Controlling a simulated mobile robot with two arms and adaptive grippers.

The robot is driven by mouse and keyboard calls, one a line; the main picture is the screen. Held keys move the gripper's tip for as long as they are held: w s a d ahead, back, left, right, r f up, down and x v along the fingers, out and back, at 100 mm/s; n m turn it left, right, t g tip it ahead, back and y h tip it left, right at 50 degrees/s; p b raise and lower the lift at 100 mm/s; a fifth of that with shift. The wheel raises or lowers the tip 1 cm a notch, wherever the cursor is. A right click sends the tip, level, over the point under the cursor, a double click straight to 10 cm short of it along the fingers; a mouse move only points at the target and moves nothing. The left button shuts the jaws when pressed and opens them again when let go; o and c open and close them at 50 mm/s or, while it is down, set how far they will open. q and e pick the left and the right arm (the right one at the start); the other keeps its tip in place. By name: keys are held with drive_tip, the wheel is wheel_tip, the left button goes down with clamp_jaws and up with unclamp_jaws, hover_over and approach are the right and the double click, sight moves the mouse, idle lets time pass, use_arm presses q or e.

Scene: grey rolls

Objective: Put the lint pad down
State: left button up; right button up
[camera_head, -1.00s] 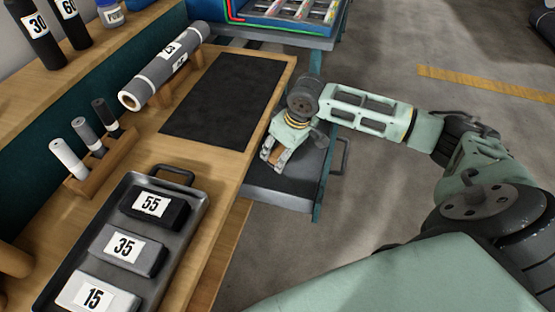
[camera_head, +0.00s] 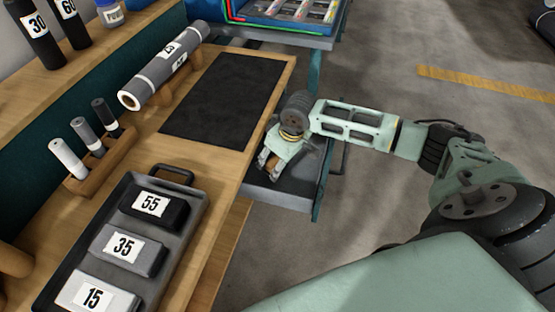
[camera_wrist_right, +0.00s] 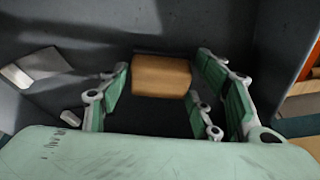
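The lint pad, a tan block (camera_wrist_right: 161,75), sits between the fingertips of my right gripper (camera_wrist_right: 163,80) in the right wrist view. Whether the block touches the tray floor is hard to tell. My left gripper is not in view.
The wooden table (camera_head: 225,165) holds a black mat (camera_head: 225,100), a long grey roll (camera_head: 165,66), a rack of small rolls (camera_head: 100,155) and a metal tray (camera_head: 60,285) with numbered blocks. The tray's side wall (camera_wrist_right: 275,55) is close to the right gripper.

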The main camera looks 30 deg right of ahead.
drive_tip(key=shift+o, duration=0.9)
drive_tip(key=shift+r, duration=0.1)
drive_tip(key=shift+r, duration=0.35)
drive_tip(key=v, duration=1.1)
drive_tip(key=shift+r+p, duration=0.2)
drive_tip(key=shift+p, duration=0.25)
drive_tip(key=shift+s, duration=0.15)
